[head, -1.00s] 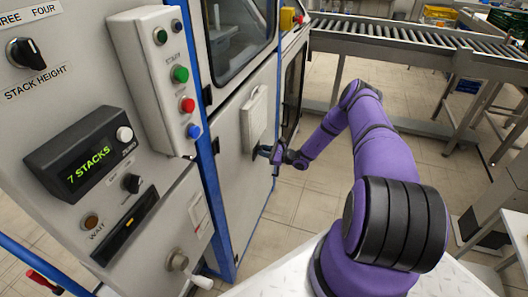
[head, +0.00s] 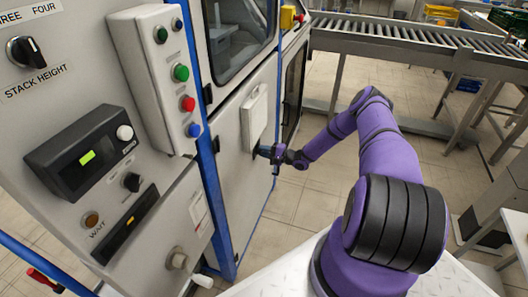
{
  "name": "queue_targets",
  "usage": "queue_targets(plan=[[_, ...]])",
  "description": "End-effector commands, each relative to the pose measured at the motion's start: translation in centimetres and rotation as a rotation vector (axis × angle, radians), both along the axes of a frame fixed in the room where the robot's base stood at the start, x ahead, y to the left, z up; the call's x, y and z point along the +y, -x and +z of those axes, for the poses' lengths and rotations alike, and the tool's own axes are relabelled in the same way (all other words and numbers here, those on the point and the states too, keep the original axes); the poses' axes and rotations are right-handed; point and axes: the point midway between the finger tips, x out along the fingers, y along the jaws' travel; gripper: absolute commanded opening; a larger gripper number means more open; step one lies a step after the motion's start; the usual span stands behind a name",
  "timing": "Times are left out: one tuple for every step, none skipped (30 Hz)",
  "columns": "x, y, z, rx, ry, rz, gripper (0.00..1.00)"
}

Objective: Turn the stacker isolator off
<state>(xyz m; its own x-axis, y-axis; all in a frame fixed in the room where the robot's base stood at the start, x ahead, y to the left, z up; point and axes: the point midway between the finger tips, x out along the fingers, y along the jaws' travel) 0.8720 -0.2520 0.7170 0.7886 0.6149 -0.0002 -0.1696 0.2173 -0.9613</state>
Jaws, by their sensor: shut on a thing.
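My gripper (head: 264,151) is at the side panel of the stacker cabinet (head: 232,180), just below a pale box-like cover (head: 254,117). It is small and dark in the head view, and shut on the stacker isolator's handle. The handle is mostly hidden by the jaws, so its exact angle cannot be made out. The stacker's display (head: 85,160) shows only a small green block and no words.
A button box (head: 160,80) with green, red and blue buttons stands out from the cabinet left of my gripper. A stack height knob (head: 25,50) is at the upper left. A roller conveyor (head: 400,40) runs behind. Tiled floor is clear right of the panel.

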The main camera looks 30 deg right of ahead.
Motion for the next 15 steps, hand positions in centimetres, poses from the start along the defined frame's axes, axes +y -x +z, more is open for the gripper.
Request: queue_targets(plan=[[-0.01,0.05,-0.08,-0.021,0.027,-0.001,0.00],[-0.01,0.05,-0.09,-0.036,0.045,-0.001,0.00],[0.01,0.05,-0.09,-0.052,0.066,-0.001,0.00],[0.02,0.04,-0.11,-0.064,0.081,-0.001,0.00],[0.02,0.04,-0.12,-0.075,0.095,-0.001,0.00],[0.03,0.05,-0.14,-0.090,0.114,0.000,0.00],[0.05,0.05,-0.16,-0.099,0.126,0.000,0.00],[0.05,0.05,-0.18,-0.108,0.139,0.000,0.00],[0.05,0.06,-0.20,-0.119,0.152,0.000,0.00],[0.05,0.06,-0.21,-0.127,0.164,0.000,0.00],[0.07,0.07,-0.22,-0.133,0.172,0.001,0.00],[0.06,0.06,-0.23,-0.142,0.183,0.001,0.00],[0.06,0.06,-0.23,-0.147,0.190,0.001,0.00],[0.06,0.06,-0.23,-0.151,0.195,0.001,0.00],[0.07,0.06,-0.24,-0.157,0.202,0.001,0.00]])
